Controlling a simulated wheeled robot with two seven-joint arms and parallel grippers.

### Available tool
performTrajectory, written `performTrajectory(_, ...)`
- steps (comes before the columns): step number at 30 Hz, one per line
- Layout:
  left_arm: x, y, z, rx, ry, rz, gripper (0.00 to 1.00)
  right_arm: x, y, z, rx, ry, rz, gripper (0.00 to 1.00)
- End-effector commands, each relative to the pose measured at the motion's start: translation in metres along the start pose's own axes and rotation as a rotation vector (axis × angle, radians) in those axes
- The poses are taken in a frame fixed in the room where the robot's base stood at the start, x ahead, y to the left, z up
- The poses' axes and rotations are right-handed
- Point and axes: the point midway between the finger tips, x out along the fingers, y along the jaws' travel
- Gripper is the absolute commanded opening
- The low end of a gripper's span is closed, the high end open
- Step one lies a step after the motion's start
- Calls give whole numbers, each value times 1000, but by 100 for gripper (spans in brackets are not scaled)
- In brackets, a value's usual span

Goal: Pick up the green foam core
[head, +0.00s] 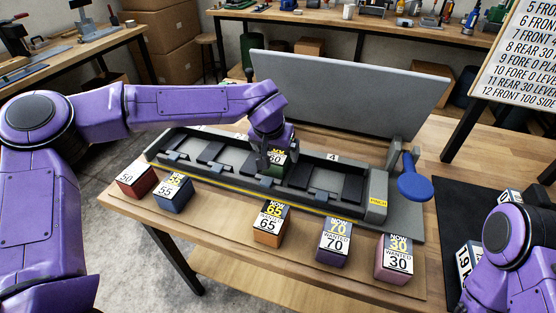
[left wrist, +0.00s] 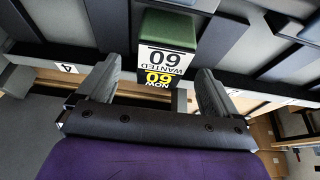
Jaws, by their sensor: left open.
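The green foam core (head: 277,170) sits in a middle bay of the long grey fixture (head: 405,218). In the left wrist view the green foam core (left wrist: 168,28) shows a green face and a label reading "60 WANTED" and "NOW 60". My left gripper (head: 270,157) points down over the core and partly hides it in the head view. In the left wrist view the left gripper's (left wrist: 160,68) fingers are apart, one on each side of the core's label, with nothing visibly clamped. My right arm shows at the lower right; its gripper is not seen.
Labelled blocks stand along the table's front: red (head: 134,189), blue (head: 172,205), orange (head: 268,237), purple (head: 332,256) and pink (head: 394,272). A grey panel (head: 345,95) rises behind the fixture. A blue-knobbed lever (head: 414,187) stands at its right end.

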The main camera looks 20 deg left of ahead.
Motion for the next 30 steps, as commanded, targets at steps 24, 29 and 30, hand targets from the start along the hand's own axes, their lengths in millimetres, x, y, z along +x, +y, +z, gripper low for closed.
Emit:
performTrajectory(24,36,-2,-1,0,0,0,36,-3,0,-1,0,0,0,43)
performTrajectory(29,33,-1,-2,0,1,1,36,-3,0,-1,0,0,0,43)
performTrajectory(30,30,-1,-4,-1,2,1,36,-2,0,-1,0,0,0,43)
